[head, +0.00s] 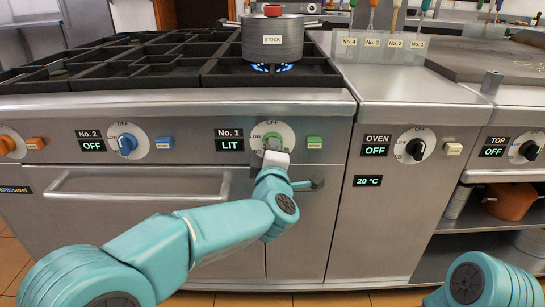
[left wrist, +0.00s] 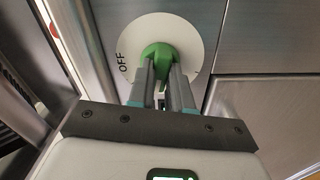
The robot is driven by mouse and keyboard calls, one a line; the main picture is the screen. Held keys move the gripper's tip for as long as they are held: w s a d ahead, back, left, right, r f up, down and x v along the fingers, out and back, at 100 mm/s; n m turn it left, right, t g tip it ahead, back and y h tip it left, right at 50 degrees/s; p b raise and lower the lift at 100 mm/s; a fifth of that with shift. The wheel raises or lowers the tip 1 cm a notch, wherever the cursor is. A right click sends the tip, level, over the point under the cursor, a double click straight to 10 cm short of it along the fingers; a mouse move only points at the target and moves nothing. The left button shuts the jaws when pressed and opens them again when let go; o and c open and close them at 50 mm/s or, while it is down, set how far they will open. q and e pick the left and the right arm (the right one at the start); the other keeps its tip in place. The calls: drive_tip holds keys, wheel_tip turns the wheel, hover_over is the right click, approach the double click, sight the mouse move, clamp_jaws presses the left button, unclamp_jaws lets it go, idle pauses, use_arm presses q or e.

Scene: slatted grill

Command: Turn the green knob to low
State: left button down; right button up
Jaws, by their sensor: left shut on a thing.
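The green knob (head: 271,139) sits on a white round dial at the No. 1 burner on the stove's front panel. In the left wrist view the green knob (left wrist: 157,56) is between the two fingers, with "OFF" printed to the left of it on the dial (left wrist: 126,42). My left gripper (head: 275,155) reaches up to the knob from below and is shut on it; it also shows in the left wrist view (left wrist: 165,88). The gripper hides part of the dial's lower marks in the head view. The display beside it (head: 230,144) reads LIT. My right gripper is not in view.
A pot labelled STOCK (head: 272,40) stands over a blue flame on the burner. A green button (head: 314,142) is just right of the dial. A blue knob (head: 127,144), an orange knob (head: 7,145) and the black oven knob (head: 415,149) are along the panel. An oven handle (head: 140,185) runs below.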

use_arm(q)
drive_tip(key=shift+f, duration=0.1)
idle(0.5)
drive_tip(key=c, duration=1)
unclamp_jaws()
drive_tip(key=shift+c, duration=0.2)
drive_tip(key=shift+s, duration=0.1)
drive_tip(key=s+p, duration=0.1)
drive_tip(key=s, duration=1.5)
drive_tip(key=shift+p, duration=0.4)
